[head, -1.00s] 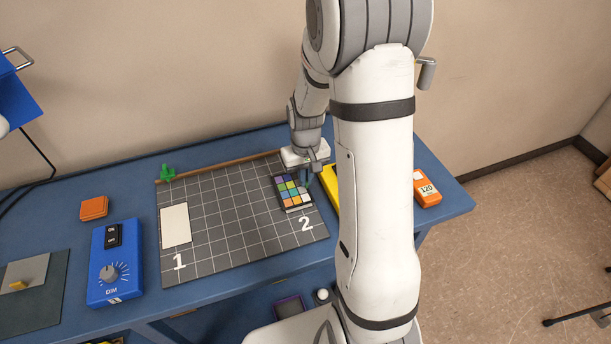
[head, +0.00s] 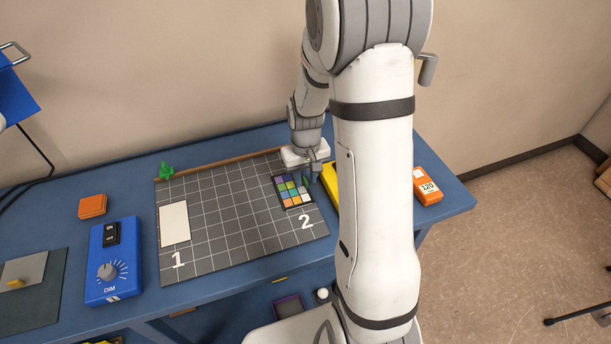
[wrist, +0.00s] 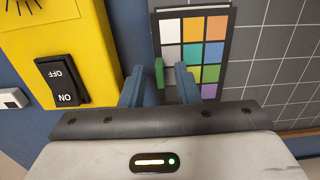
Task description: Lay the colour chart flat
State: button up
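The colour chart (head: 293,191), a dark-framed card with several coloured squares, lies flat on the gridded mat near the number 2. In the wrist view the chart (wrist: 205,55) is ahead of my gripper, with its left edge near the fingertips. My gripper (wrist: 162,73) has its two blue fingers apart. A small green piece shows between them; I cannot tell what it belongs to. In the head view my gripper (head: 309,178) is at the chart's right edge, partly hidden by my arm.
The gridded mat (head: 225,225) holds a white card (head: 174,224) by the number 1. A yellow switch box (wrist: 65,45) is close on the gripper's left. An orange box (head: 427,187) stands right.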

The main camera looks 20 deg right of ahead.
jog(key=shift+r, duration=0.1)
dwell(0.4)
jog(key=shift+r+p, duration=2.35)
jog(key=shift+r, duration=1.1)
notch_tip(320, 180, up, 8)
jog(key=b, duration=0.1)
jog(key=shift+f, duration=0.15)
jog(key=s+a+r+t, duration=0.1)
jog(key=s+r, duration=0.3)
jog(key=s, duration=0.5)
jog(key=s+a+r+t, duration=0.2)
jog(key=s+a+r, duration=0.2)
jog(key=s, duration=0.5)
jog(key=shift+r, duration=0.25)
